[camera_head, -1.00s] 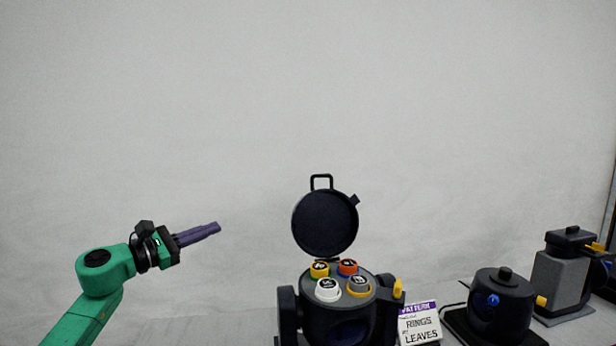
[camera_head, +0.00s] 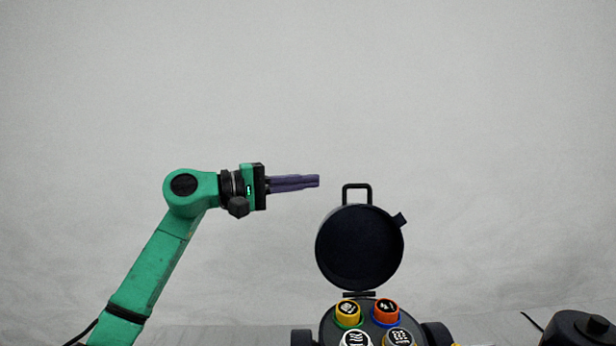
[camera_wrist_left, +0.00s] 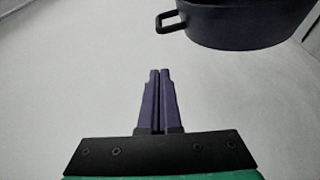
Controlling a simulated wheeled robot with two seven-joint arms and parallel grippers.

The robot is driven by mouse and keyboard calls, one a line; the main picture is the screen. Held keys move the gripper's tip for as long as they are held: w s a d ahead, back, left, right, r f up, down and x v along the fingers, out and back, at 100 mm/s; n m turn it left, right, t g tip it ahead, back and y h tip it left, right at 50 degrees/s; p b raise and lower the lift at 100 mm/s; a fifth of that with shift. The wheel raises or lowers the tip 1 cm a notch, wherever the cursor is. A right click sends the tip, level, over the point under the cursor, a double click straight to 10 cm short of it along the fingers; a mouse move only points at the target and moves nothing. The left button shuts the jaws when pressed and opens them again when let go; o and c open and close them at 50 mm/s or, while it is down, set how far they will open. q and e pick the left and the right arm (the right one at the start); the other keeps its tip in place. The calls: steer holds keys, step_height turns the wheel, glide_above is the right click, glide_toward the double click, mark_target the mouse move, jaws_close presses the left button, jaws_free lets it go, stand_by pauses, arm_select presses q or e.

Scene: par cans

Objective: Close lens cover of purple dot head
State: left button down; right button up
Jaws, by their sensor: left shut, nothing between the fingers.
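The lens cover (camera_head: 360,248) is a round dark lid with a square loop handle at its top and a small tab on its right. It stands open, upright on its hinge, behind the dark head (camera_head: 330,327). Several knobs with coloured rings show on the head, whose lower part is cut off by the frame. I see no purple dot on it. My left gripper (camera_head: 318,181) is shut and empty, pointing right, up and to the left of the handle and apart from it. In the left wrist view the cover (camera_wrist_left: 240,25) and its handle show at the upper right, beyond the purple fingers (camera_wrist_left: 159,75).
Another dark device with a round knob (camera_head: 597,325) is partly visible at the lower right. The space above the cover and along the grey wall is clear. My right gripper is not in view.

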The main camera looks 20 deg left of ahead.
arm_select(q)
steer(key=d+p, duration=0.2)
steer(key=d, duration=0.1)
steer(key=w+d+p, duration=0.1)
steer(key=d+p, duration=0.1)
steer(key=d, duration=0.1)
steer(key=shift+w+d, duration=0.15)
steer(key=shift+d, duration=0.05)
steer(key=shift+f, duration=0.1)
steer(key=shift+w+d+f, duration=0.1)
steer(key=shift+w, duration=0.05)
steer(key=shift+d, duration=0.1)
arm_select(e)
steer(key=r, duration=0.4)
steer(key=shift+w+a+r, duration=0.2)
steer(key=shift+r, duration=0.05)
